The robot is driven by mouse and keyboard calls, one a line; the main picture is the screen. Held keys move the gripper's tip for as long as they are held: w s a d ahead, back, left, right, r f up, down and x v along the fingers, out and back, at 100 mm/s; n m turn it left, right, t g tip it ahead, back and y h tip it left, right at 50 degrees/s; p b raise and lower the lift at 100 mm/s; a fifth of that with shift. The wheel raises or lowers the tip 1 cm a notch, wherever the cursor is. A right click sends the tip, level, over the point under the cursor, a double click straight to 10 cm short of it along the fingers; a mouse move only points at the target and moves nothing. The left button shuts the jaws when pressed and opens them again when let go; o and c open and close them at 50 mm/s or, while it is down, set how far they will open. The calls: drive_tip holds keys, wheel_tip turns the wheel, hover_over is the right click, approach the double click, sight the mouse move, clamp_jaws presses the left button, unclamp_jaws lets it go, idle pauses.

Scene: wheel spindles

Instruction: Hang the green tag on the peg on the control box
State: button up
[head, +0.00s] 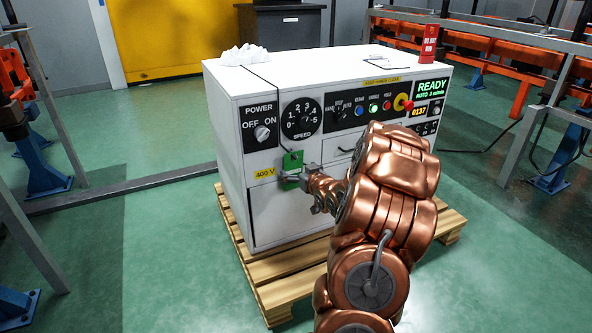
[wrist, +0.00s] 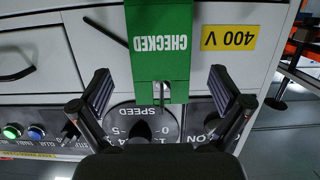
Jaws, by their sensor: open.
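The green tag (head: 293,162) is against the front of the white control box (head: 225,115), below the speed dial. In the wrist view the tag (wrist: 160,45) appears upside down and reads CHECKED. A small dark peg (wrist: 162,93) shows at the tag's slotted end; it appears to pass through the slot, but I cannot tell how far. My gripper (head: 288,179) is at the lower part of the tag in the head view. In the wrist view my gripper (wrist: 160,76) is open, with one finger on each side of the tag and a gap to both.
A yellow 400 V label (wrist: 229,38) is beside the tag. The box stands on a wooden pallet (head: 285,268).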

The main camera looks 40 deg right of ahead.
drive_tip(key=v, duration=0.9)
drive_tip(key=shift+s+a, duration=0.2)
drive_tip(key=shift+s, duration=0.1)
drive_tip(key=s+a+r+n+g+y+p, duration=0.25)
drive_tip(key=a+r+g+p, duration=0.55)
drive_tip(key=a+r+p, duration=1.1)
drive_tip(key=s+a+r+g+y+p, duration=0.1)
drive_tip(key=s+a+r+g+p, duration=0.3)
drive_tip(key=s+a+r+p, duration=0.6)
drive_tip(key=s+a+r+n+g+y+p, duration=0.1)
drive_tip(key=s+a+r+g+p, duration=0.3)
drive_tip(key=s+a+r+p, duration=0.7)
drive_tip(key=s+r+p, duration=0.2)
drive_tip(key=s+r, duration=0.3)
drive_tip(key=shift+a+g+p, duration=0.2)
drive_tip(key=shift+g+p, duration=0.1)
drive_tip(key=shift+p, duration=0.05)
drive_tip(key=shift+s+y, duration=0.15)
drive_tip(key=shift+y, duration=0.1)
idle(1.7)
